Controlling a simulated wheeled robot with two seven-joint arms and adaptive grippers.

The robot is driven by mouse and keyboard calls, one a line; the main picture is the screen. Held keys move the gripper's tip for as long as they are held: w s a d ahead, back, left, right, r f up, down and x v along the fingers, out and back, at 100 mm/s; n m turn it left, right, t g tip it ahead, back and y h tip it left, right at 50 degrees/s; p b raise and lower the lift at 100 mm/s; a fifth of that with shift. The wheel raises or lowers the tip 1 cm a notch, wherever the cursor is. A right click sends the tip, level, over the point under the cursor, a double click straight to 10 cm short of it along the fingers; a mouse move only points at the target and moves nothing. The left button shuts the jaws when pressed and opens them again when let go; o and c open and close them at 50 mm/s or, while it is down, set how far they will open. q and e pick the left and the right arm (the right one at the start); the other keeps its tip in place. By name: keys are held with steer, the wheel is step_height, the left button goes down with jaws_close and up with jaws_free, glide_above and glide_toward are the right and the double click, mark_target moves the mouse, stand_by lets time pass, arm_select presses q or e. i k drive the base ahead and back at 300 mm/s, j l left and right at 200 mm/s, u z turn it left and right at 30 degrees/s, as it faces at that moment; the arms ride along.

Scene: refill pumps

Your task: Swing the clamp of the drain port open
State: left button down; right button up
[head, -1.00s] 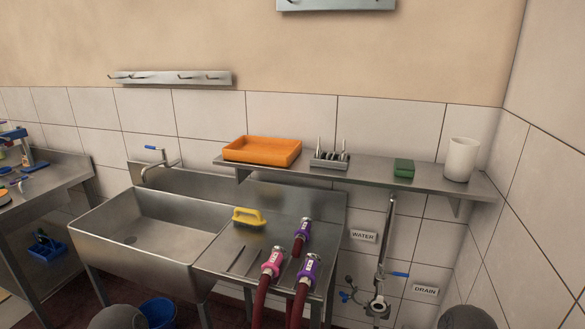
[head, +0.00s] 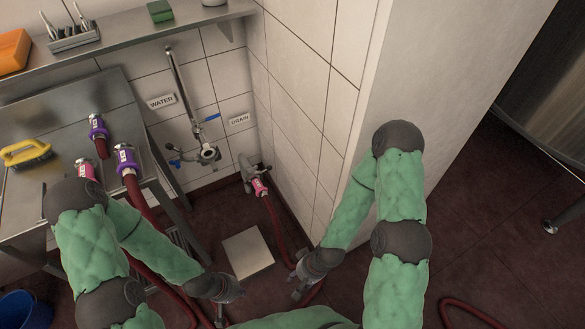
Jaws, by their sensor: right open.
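The drain port (head: 247,171) is a grey metal fitting low on the wall at the corner, below the DRAIN label (head: 239,119). A pink hose coupling (head: 260,187) on a dark red hose sits at its mouth. The clamp is too small to make out. My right gripper (head: 297,287) is open, low over the floor, below and right of the port and apart from it. The red hose passes close by it; I cannot tell if they touch. My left gripper (head: 219,312) hangs low left of it; its fingers are too unclear to judge.
The water port (head: 208,154) with its pipe and blue handle is on the wall to the left. Purple-collared hoses (head: 126,160) lie on the steel sink top. A pale square plate (head: 248,253) lies on the floor. The side wall (head: 310,130) stands close right of the port.

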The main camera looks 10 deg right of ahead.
mark_target(269, 167)
steer(key=u, duration=0.4)
steer(key=i+u, duration=0.1)
steer(key=u, duration=0.3)
steer(key=i+u, duration=0.1)
steer(key=u, duration=0.75)
steer(key=l+z, duration=0.15)
steer(key=z, duration=0.2)
steer(key=i+l+z, duration=0.1)
steer(key=z, duration=0.25)
steer(key=i+z, duration=0.15)
steer(key=z, duration=0.2)
